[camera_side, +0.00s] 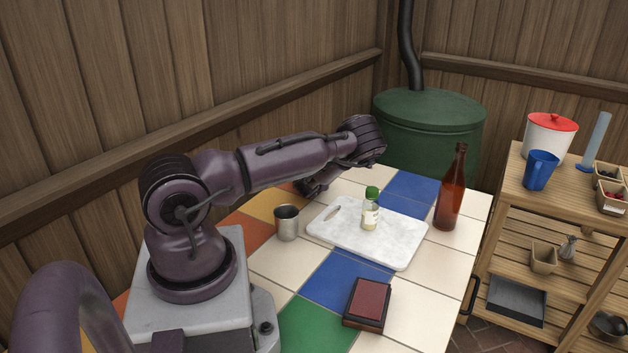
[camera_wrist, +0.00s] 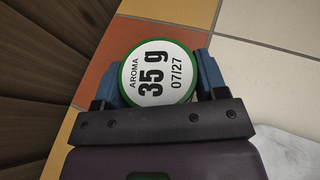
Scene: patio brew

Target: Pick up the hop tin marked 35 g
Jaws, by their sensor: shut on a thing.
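The hop tin (camera_wrist: 158,72) shows in the wrist view as a round white lid with a green rim, marked "AROMA 35 g 07/27". My gripper (camera_wrist: 158,78) is shut on it, with one blue finger on each side of the tin. Orange and cream tiles show beyond the tin. I cannot tell whether the tin touches the table. In the side view my gripper (camera_side: 313,187) is low over the far left part of the tiled table, mostly hidden by my arm, and the tin cannot be made out there.
A metal cup (camera_side: 287,223) stands near my arm. A white marble board (camera_side: 395,248) holds a small green-capped bottle (camera_side: 370,212). A brown bottle (camera_side: 451,190) stands to the right, and a dark red box (camera_side: 367,304) lies in front. The wooden wall (camera_wrist: 40,70) is close beside my gripper.

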